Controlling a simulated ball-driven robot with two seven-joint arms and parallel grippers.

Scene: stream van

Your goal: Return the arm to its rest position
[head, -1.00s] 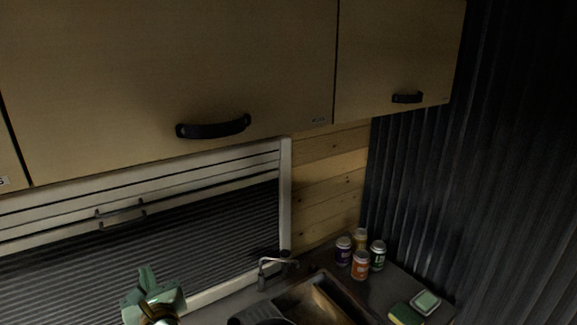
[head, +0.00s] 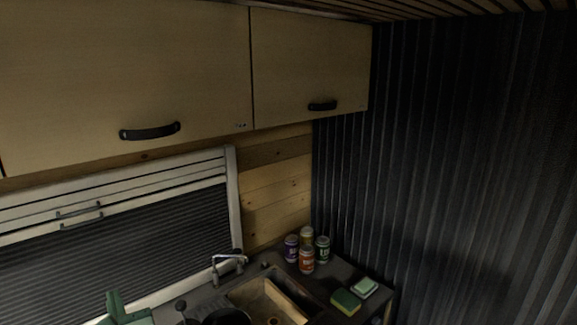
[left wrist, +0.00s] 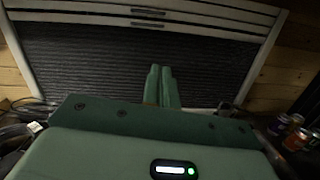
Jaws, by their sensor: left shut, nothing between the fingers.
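My left gripper (head: 120,308) is green and shows only in part at the bottom left of the head view, in front of the roller shutter (head: 130,240). In the left wrist view my left gripper (left wrist: 161,88) points toward the shutter (left wrist: 90,70), its two fingers together and nothing between them. My right gripper is not in either view.
A sink (head: 266,300) with a tap (head: 228,258) is at the bottom. Several cans (head: 307,261) stand right of it, with sponges (head: 346,302) nearby. Shut overhead cupboards (head: 310,65) hang above. A dark corrugated wall (head: 460,170) closes the right side.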

